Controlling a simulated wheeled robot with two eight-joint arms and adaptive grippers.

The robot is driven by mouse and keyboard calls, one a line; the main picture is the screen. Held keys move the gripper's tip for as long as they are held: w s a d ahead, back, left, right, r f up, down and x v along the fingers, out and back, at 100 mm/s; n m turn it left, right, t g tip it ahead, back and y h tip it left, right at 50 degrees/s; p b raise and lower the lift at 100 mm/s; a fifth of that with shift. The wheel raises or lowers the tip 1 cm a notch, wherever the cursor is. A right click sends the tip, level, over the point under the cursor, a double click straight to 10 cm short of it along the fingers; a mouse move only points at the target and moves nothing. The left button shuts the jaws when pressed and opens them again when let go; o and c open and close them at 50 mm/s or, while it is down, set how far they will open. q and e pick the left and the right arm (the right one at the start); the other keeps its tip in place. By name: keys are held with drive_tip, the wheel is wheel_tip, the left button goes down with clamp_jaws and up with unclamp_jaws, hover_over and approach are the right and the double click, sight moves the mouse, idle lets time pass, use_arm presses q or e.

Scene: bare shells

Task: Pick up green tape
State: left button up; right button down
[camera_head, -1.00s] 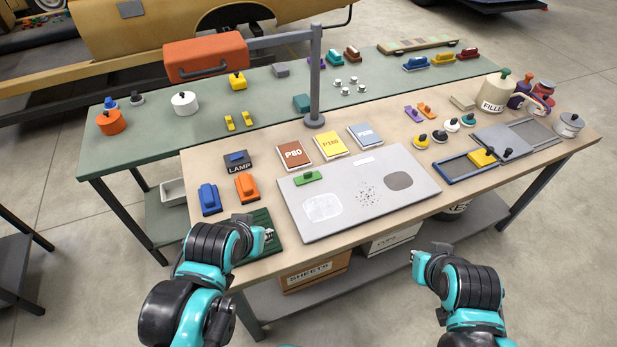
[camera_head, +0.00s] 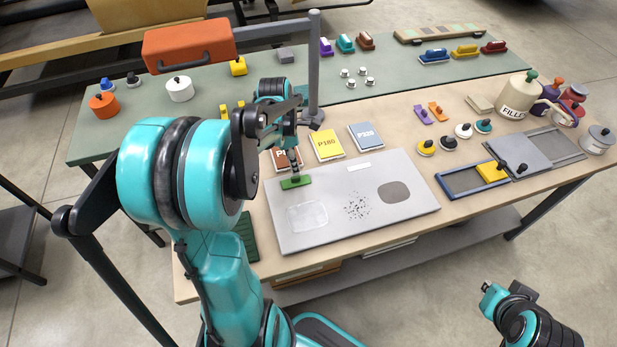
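The green tape (camera_head: 297,182) is a small green block lying on the upper left part of the grey panel (camera_head: 330,230). My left gripper (camera_head: 294,166) points down right over it, with its fingertips at or just above its top. I cannot tell whether they touch it or how far apart the fingers are. My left arm covers much of the left side of the table. My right gripper (camera_head: 490,296) is low at the right, off the table's front edge and far from the tape; its fingers are too small to judge.
Sanding sheet packs, brown (camera_head: 284,158), yellow (camera_head: 327,145) and blue (camera_head: 366,137), lie behind the panel. A grey lamp post (camera_head: 314,70) stands close behind my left gripper. A framed tray (camera_head: 465,182) lies right of the panel. The panel's front is clear.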

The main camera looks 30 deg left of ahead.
sight(295, 177)
use_arm(q)
drive_tip(key=f+b, duration=0.1)
drive_tip(key=f, duration=0.1)
drive_tip(key=f+b, duration=0.1)
drive_tip(key=f, duration=0.2)
drive_tip(key=f+b, duration=0.1)
drive_tip(key=f, duration=0.1)
drive_tip(key=shift+w+d+f, duration=0.1)
drive_tip(key=shift+w+f, duration=0.05)
drive_tip(key=shift+w, duration=0.1)
clamp_jaws()
